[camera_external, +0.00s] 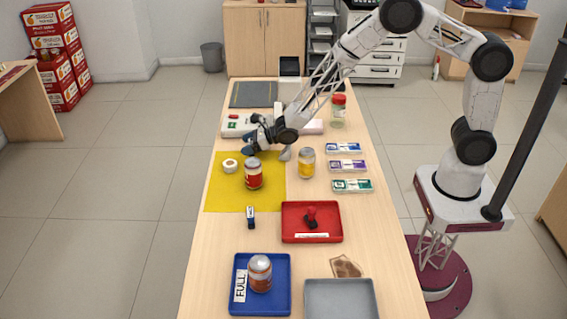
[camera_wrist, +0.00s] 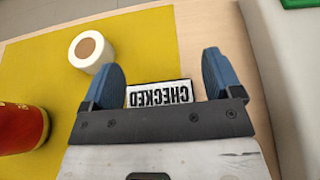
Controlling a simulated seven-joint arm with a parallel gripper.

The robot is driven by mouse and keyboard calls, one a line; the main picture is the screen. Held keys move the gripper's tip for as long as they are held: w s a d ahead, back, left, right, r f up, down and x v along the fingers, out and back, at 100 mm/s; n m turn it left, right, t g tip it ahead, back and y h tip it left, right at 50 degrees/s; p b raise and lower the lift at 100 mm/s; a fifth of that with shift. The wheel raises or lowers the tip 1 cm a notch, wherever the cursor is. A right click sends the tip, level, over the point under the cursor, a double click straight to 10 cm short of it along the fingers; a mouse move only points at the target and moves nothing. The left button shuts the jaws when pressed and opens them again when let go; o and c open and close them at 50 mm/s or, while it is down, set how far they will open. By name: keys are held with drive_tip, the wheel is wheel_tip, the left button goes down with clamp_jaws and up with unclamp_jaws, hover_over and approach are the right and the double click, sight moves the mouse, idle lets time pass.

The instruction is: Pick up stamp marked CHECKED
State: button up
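The stamp marked CHECKED (camera_wrist: 160,94) shows in the wrist view as a white label with black letters, upside down, between my two blue fingers. Its lower part is hidden behind my gripper body. My gripper (camera_wrist: 162,70) is open, with its fingers on either side of the label. I cannot tell whether either finger touches it. In the external view, my gripper (camera_external: 252,138) is low over the far left part of the yellow mat (camera_external: 223,195). The CHECKED stamp is not clearly visible there.
A white tape roll (camera_external: 230,166), red can (camera_external: 254,174) and yellow-labelled can (camera_external: 307,164) stand near my gripper. A red tray (camera_external: 335,234) holds a red stamp (camera_external: 311,217). A grey tray (camera_external: 345,300) looks empty.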

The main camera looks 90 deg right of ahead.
drive_tip(key=c, duration=0.9)
drive_tip(key=shift+r, duration=0.15)
wheel_tip(320, 180, up, 10)
idle(0.8)
